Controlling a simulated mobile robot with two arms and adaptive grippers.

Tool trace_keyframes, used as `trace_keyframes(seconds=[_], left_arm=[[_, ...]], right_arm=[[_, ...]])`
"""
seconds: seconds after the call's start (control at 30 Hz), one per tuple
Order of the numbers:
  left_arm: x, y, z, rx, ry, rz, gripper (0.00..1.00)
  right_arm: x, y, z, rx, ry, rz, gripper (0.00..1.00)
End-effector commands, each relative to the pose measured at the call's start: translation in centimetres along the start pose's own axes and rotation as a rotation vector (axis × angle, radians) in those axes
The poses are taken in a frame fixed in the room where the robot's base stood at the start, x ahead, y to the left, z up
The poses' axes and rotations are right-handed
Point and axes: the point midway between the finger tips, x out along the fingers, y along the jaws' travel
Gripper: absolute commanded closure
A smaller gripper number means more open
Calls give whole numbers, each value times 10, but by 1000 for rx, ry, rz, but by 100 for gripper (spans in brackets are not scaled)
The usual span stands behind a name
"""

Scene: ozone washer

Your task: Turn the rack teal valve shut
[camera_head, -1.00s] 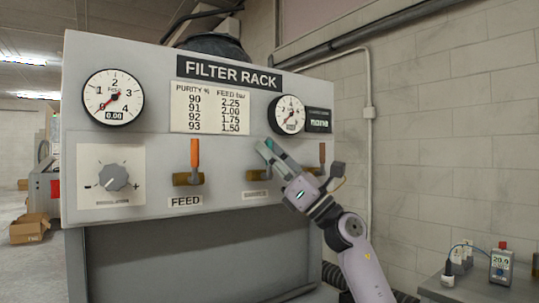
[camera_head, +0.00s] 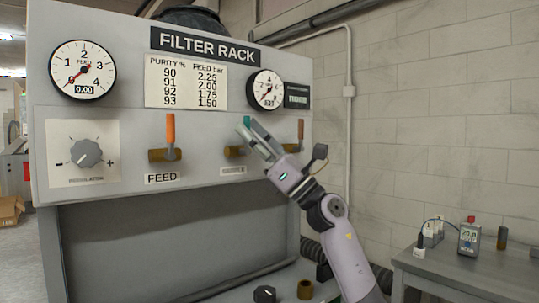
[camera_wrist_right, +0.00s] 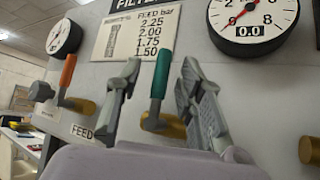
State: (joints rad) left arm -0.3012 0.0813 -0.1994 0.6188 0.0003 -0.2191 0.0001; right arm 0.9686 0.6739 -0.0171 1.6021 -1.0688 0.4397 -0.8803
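The teal valve is on the front panel of the filter rack (camera_head: 100,20). Its teal handle (camera_wrist_right: 160,75) stands upright on a brass body (camera_wrist_right: 166,124) in the right wrist view. My right gripper (camera_wrist_right: 158,82) is open, with one finger on each side of the handle; I cannot tell whether either finger touches it. In the head view my right gripper (camera_head: 255,138) covers most of the valve. Only a bit of the teal handle (camera_head: 247,121) and the brass body (camera_head: 234,152) show there. My left gripper is not in view.
An orange-handled FEED valve (camera_head: 170,130) is to the left, beside a grey regulator knob (camera_head: 86,153). Another valve with an orange-brown handle (camera_head: 300,130) is to the right. Gauges sit above. A side table (camera_head: 460,275) with small devices stands at the lower right.

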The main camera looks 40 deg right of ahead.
Motion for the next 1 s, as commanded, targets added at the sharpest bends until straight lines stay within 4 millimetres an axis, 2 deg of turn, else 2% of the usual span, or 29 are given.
trace_keyframes(seconds=[0.3,0.5,0.7,1.0], left_arm=[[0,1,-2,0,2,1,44],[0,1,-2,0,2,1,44],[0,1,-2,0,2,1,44],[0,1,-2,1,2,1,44]], right_arm=[[-65,0,-2,2,4,-2,65],[-93,0,-1,1,3,-1,65],[-104,0,-1,0,2,0,65],[-104,0,0,0,2,1,65]])
